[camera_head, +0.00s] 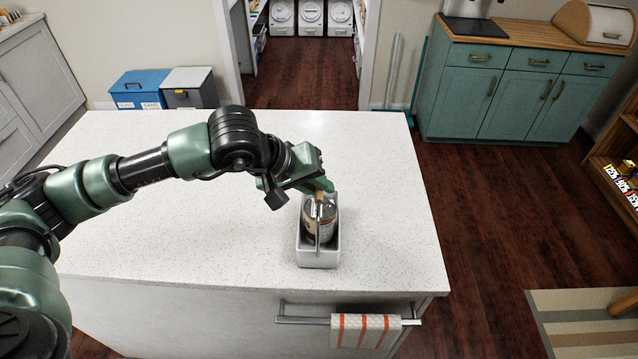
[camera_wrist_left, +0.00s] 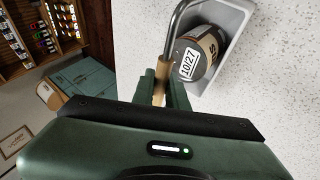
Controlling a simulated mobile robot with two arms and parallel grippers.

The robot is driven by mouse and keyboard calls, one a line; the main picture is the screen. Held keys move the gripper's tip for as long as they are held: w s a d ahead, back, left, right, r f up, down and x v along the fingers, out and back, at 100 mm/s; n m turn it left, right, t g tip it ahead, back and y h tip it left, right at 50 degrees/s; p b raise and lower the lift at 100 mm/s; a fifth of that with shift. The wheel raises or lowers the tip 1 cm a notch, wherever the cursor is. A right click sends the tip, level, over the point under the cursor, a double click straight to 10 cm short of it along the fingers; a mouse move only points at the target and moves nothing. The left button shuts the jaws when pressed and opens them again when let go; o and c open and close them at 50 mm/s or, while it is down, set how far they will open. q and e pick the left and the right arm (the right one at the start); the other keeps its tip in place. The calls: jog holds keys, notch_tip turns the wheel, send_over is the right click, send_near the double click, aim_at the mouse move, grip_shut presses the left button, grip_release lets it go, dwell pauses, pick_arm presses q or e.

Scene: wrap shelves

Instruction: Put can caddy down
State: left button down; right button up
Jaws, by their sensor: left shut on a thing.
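The can caddy (camera_head: 317,258) is a light grey open tray with a metal bar handle, at the front right part of the white speckled counter (camera_head: 190,225). A can with a brown and white label (camera_head: 312,222) sits inside it. My left gripper (camera_head: 322,188) is shut on the caddy's handle at its far end. In the left wrist view the fingers (camera_wrist_left: 168,88) close around the tan grip of the handle (camera_wrist_left: 162,74). The can there shows a "10/27" label (camera_wrist_left: 190,63). I cannot tell whether the caddy's base touches the counter. My right gripper is not in view.
The counter around the caddy is clear. A striped towel (camera_head: 365,330) hangs on a rail at the counter's front. Blue (camera_head: 138,90) and grey (camera_head: 189,88) bins stand behind the counter, and a teal cabinet (camera_head: 510,90) stands at the back right.

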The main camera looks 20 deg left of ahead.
pick_arm(q)
jog(key=shift+r, duration=0.15)
jog(key=c, duration=1.4)
grip_release()
jog(key=b+v, duration=0.3)
jog(key=v, duration=0.9)
